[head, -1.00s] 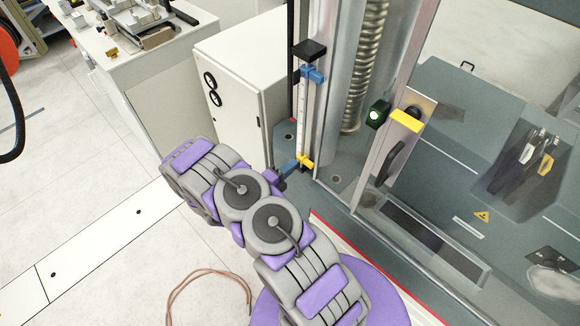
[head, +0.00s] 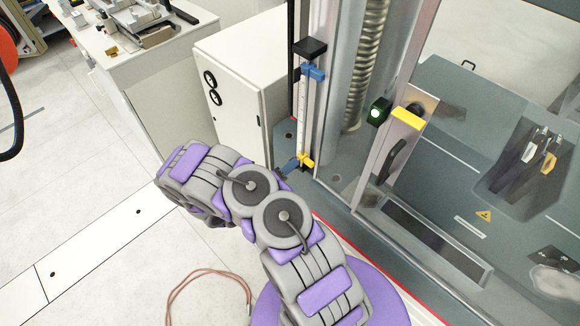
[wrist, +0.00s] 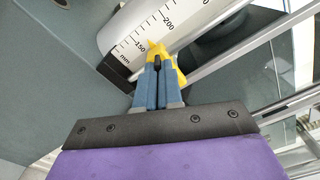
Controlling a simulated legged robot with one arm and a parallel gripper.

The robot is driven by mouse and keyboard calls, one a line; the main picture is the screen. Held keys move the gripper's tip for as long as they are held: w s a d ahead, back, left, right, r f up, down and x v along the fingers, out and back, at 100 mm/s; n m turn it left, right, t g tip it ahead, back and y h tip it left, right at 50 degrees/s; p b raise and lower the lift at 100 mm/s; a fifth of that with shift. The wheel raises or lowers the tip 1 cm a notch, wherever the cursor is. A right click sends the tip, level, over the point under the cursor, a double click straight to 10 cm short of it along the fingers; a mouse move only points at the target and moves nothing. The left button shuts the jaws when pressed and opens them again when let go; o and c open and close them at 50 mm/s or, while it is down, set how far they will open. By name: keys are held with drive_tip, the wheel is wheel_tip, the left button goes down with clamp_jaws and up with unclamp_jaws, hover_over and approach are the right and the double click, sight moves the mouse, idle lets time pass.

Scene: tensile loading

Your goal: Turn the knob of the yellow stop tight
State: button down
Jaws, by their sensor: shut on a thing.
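The yellow stop (head: 306,159) sits low on the upright white scale (head: 302,110). In the wrist view the yellow stop (wrist: 180,73) is beside the scale (wrist: 165,28), near the 150 mark. The fingers hide most of the knob. In the head view my gripper (head: 291,167) is at the left side of the stop, partly hidden behind my arm.
A blue stop (head: 313,72) and a black block (head: 310,50) are higher on the scale. A white cabinet (head: 235,90) stands to the left. A clear door with a yellow-topped latch (head: 406,119) and a threaded column (head: 366,60) are to the right. The floor at left is free.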

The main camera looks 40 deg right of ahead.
drive_tip(key=m+b, duration=0.6)
drive_tip(key=m, duration=0.6)
drive_tip(key=shift+m, duration=0.3)
idle(0.4)
drive_tip(key=c, duration=1.3)
unclamp_jaws()
drive_tip(key=shift+a, duration=0.1)
drive_tip(key=a+p, duration=0.1)
drive_tip(key=a, duration=0.4)
drive_tip(key=s+a+p, duration=0.1)
drive_tip(key=a, duration=0.5)
drive_tip(key=a+p, duration=0.1)
drive_tip(key=a, duration=0.5)
drive_tip(key=shift+s+a+f+p, duration=0.1)
drive_tip(key=shift+s+a+p, duration=0.1)
drive_tip(key=shift+p, duration=0.1)
